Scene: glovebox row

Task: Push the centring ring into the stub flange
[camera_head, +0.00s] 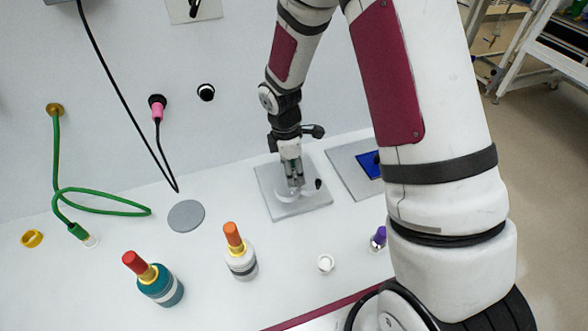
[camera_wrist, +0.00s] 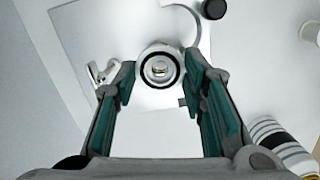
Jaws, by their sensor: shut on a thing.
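My gripper (camera_head: 292,182) points down over a grey square plate on the white worktop. In the wrist view its two teal-padded fingers (camera_wrist: 160,74) close on the sides of a small round part, the centring ring (camera_wrist: 160,68), with a black band around a bright metal centre. In the head view a pale round part, perhaps the stub flange (camera_head: 284,193), shows low at the fingertips on the plate. The flange is mostly hidden under the ring and fingers. I cannot tell whether the ring is seated in it or just above it.
A small metal clamp (camera_wrist: 103,75) lies on the plate (camera_head: 300,212), left of the fingers in the wrist view. Red-capped (camera_head: 155,280) and orange-capped (camera_head: 240,252) bottles stand in front. A blue-marked plate (camera_head: 350,168) lies right. A grey disc (camera_head: 186,215) and green cable (camera_head: 110,211) lie left.

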